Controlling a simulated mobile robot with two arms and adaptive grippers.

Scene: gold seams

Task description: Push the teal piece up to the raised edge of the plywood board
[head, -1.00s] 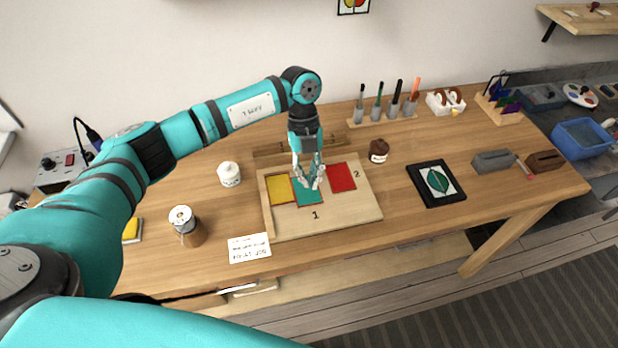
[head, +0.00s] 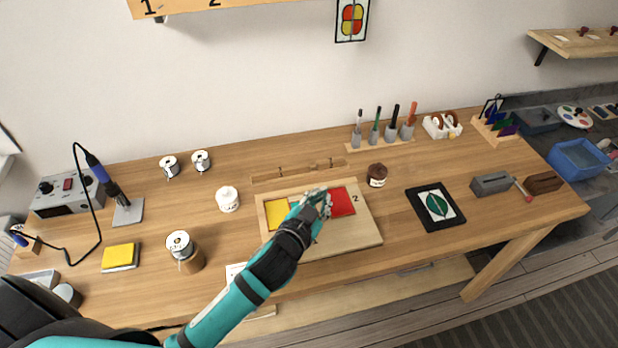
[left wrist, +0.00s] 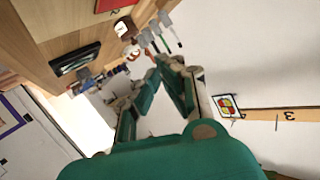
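The plywood board (head: 352,235) lies on the bench, with a raised edge (head: 263,215) along its left side. A yellow piece (head: 277,212) lies near that edge and a red piece (head: 343,201) lies farther right. My left gripper (head: 320,202) is over the board between the yellow and red pieces. In the left wrist view its fingers (left wrist: 158,72) converge, with nothing seen between them; whether the tips touch is unclear. My right gripper is not in view.
A white jar (head: 228,199) stands left of the board and a brown jar (head: 377,175) right of it. A slotted wooden strip (head: 298,172) lies behind. A black framed piece (head: 436,207) lies to the right. A tin-topped jar (head: 184,252) stands front left.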

